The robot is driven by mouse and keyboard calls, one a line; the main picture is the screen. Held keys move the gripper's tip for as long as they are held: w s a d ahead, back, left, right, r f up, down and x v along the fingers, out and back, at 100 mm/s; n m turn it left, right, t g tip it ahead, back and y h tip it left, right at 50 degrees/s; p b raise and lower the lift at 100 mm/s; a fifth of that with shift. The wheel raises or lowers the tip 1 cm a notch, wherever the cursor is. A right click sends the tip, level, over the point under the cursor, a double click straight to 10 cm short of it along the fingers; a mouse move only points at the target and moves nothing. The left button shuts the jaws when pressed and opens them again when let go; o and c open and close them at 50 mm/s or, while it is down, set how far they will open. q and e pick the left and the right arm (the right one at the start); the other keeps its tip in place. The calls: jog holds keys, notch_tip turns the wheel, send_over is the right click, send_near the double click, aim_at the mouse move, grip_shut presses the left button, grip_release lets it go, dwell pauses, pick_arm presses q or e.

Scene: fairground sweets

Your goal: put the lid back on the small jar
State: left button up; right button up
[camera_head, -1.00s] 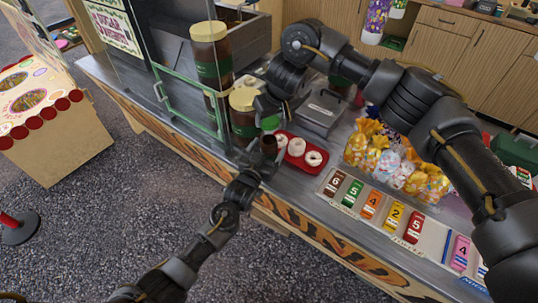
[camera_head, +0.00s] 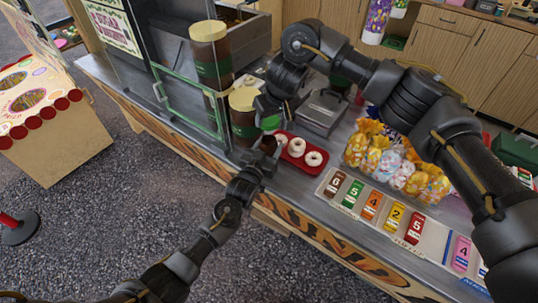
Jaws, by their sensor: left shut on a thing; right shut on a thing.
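A small brown jar (camera_head: 268,144) is held at the counter's front edge. My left gripper (camera_head: 261,156) comes from below and is shut on the jar. The green lid (camera_head: 269,123) is just above the jar's mouth. My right gripper (camera_head: 267,112) comes from above and is shut on the lid. The jar and lid look very close. I cannot tell whether they touch, because the grippers cover much of both.
Two large brown jars with cream lids, one tall (camera_head: 210,60) and one lower (camera_head: 242,128), stand left of the lid. A red tray (camera_head: 291,159) with white doughnuts lies to the right. A grey metal box (camera_head: 322,112) and sweet bags (camera_head: 377,158) stand behind.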

send_over(268, 139)
jog(key=s, duration=0.1)
jog(key=shift+d+f, duration=0.2)
jog(key=shift+f, duration=1.05)
jog(key=shift+d+f, duration=0.2)
jog(key=shift+f, duration=1)
jog(key=shift+f, duration=0.1)
jog(key=shift+f, duration=0.75)
jog(key=shift+f, duration=0.55)
jog(key=m, duration=0.1)
jog(key=m+h, duration=0.1)
jog(key=m, duration=0.1)
jog(key=m+h, duration=0.1)
jog(key=m, duration=0.1)
jog(key=shift+s+a+t, duration=0.15)
jog(key=shift+a+t, duration=0.25)
jog(key=m+h, duration=0.1)
jog(key=m, duration=0.2)
jog(key=shift+a, duration=0.2)
jog(key=shift+m+h, duration=0.5)
jog(key=shift+m, duration=0.6)
